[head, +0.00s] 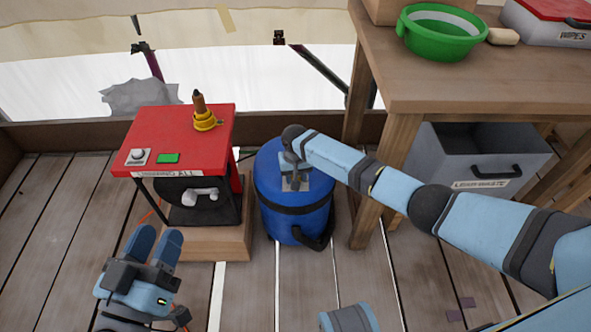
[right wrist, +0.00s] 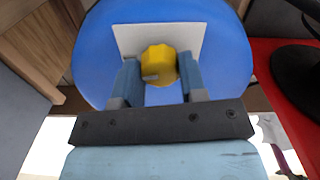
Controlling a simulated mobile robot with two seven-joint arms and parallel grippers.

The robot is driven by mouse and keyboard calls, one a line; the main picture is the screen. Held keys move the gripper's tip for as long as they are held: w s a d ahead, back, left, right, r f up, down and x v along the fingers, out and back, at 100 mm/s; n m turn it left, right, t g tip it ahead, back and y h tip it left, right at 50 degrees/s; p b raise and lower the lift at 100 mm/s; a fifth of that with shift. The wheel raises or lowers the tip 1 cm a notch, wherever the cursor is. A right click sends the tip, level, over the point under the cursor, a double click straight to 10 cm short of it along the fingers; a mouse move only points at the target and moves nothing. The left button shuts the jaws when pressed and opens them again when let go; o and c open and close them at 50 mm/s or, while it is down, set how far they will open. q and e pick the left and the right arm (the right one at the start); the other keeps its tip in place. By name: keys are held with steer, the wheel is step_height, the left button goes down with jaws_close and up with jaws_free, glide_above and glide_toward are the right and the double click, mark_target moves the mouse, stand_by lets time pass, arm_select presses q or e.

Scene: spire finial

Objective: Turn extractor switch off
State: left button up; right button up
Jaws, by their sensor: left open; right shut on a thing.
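The extractor is a blue drum (head: 290,215) with a black band, standing on the plank floor. Its switch is a yellow knob (right wrist: 157,62) on a pale square plate (right wrist: 128,38) on the drum's top, seen in the right wrist view. My right gripper (right wrist: 159,78) is shut on the knob, one finger on each side. In the head view my right gripper (head: 292,168) comes down on the drum's top and hides the knob; part of the plate shows. A dark notch marks the knob's face. My left gripper (head: 155,240) is open and empty, low at the left.
A red-topped machine (head: 205,150) stands left of the drum, with a green button (head: 168,158) and a yellow collar (head: 205,121) holding a brown pointed piece. A wooden table (head: 470,85) at the right bears a green bowl (head: 440,45). A grey bin (head: 440,150) sits beneath it.

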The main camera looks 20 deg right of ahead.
arm_select(q)
step_height(320, 180, up, 4)
steer(key=t+p, duration=0.2)
arm_select(e)
steer(key=shift+r+n, duration=0.3)
steer(key=shift+n, duration=0.5)
steer(key=n+p, duration=0.1)
steer(key=n, duration=0.1)
steer(key=shift+f+n, duration=0.15)
steer(key=shift+n, duration=0.25)
steer(key=n+p, duration=0.1)
steer(key=n, duration=0.2)
steer(key=shift+n, duration=0.4)
steer(key=n+p, duration=0.1)
steer(key=n, duration=0.3)
steer(key=shift+f, duration=0.1)
steer(key=n, duration=0.3)
arm_select(q)
step_height(320, 180, down, 7)
steer(key=a+g+y, duration=0.2)
steer(key=g, duration=0.1)
steer(key=shift+s+a+g+y, duration=0.15)
steer(key=shift+a+g+y, duration=0.15)
steer(key=shift+y, duration=0.1)
arm_select(e)
steer(key=shift+n, duration=0.3)
arm_select(q)
steer(key=shift+r, duration=0.2)
arm_select(e)
steer(key=shift+n, duration=0.3)
